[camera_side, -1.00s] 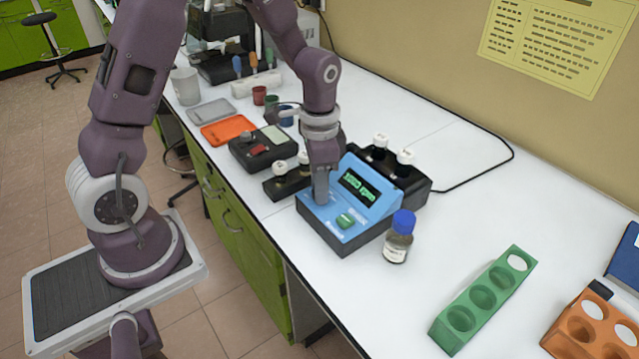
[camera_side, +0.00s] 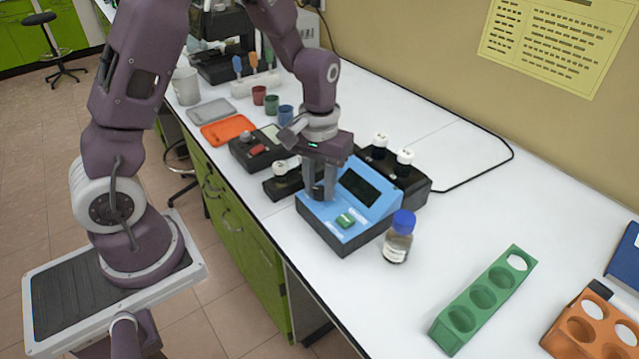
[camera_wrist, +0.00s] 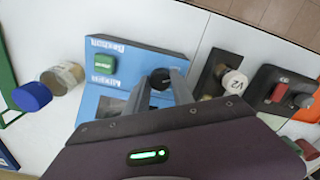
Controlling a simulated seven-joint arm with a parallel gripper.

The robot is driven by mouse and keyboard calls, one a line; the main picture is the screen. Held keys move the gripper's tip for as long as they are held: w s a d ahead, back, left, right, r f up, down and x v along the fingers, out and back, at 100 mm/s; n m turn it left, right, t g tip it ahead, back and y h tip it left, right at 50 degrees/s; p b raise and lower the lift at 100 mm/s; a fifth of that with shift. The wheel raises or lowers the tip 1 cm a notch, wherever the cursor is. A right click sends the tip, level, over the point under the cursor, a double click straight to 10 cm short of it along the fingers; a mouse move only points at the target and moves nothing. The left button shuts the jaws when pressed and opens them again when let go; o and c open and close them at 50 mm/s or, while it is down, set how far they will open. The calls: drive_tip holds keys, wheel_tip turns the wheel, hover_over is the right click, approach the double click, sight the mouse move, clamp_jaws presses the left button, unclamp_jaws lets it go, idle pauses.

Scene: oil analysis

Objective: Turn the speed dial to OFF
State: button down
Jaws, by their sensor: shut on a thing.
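The blue device (camera_side: 345,215) stands on the white bench, with a green button (camera_side: 346,220) on its front panel and a dark, blank display (camera_side: 361,187). My gripper (camera_side: 318,192) points down at the left of that panel. Its fingers are shut on the dark round speed dial (camera_wrist: 161,79), which shows between the fingertips in the wrist view. The wrist view also shows the green button (camera_wrist: 104,63) left of the dial. The dial's marking is hidden by my fingers.
A blue-capped bottle (camera_side: 398,238) stands close to the device's right side. A dark device with a red switch (camera_side: 258,150) is to the left. Bench right of the bottle is clear up to a green rack (camera_side: 483,298).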

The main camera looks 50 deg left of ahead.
sight(320, 190)
drive_tip(key=shift+w+n, duration=0.1)
drive_tip(key=shift+n, duration=1.8)
drive_tip(key=c, duration=1.1)
unclamp_jaws()
wheel_tip(320, 190, up, 7)
drive_tip(key=shift+r, duration=0.1)
